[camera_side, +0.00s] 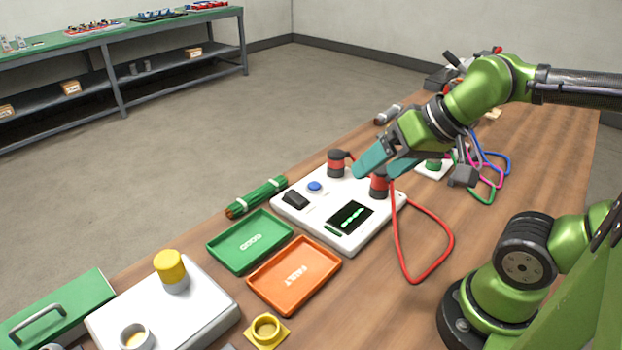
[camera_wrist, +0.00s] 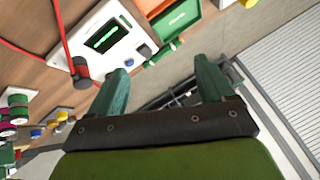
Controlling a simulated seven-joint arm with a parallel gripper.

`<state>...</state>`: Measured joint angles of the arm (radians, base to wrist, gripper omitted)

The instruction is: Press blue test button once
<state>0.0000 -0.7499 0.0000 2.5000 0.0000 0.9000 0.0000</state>
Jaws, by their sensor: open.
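The blue test button (camera_side: 314,186) sits on top of a white test box (camera_side: 349,192), near its far left edge, beside a black rocker switch (camera_side: 295,200). The box has a dark screen (camera_side: 350,217) with green characters. My gripper (camera_side: 382,168) is open and empty, its teal fingers above the box's right end, near the two red-and-black plugs (camera_side: 336,164) and to the right of the button. In the wrist view my gripper (camera_wrist: 162,74) shows both fingers apart, with the box's screen (camera_wrist: 106,36) to their upper left.
A red cable (camera_side: 448,243) loops over the table from the nearer plug. A green tray (camera_side: 250,240) and an orange tray (camera_side: 294,276) lie left of the box. A green bundle (camera_side: 257,197) lies behind them. Coloured cables (camera_side: 492,170) lie to the right.

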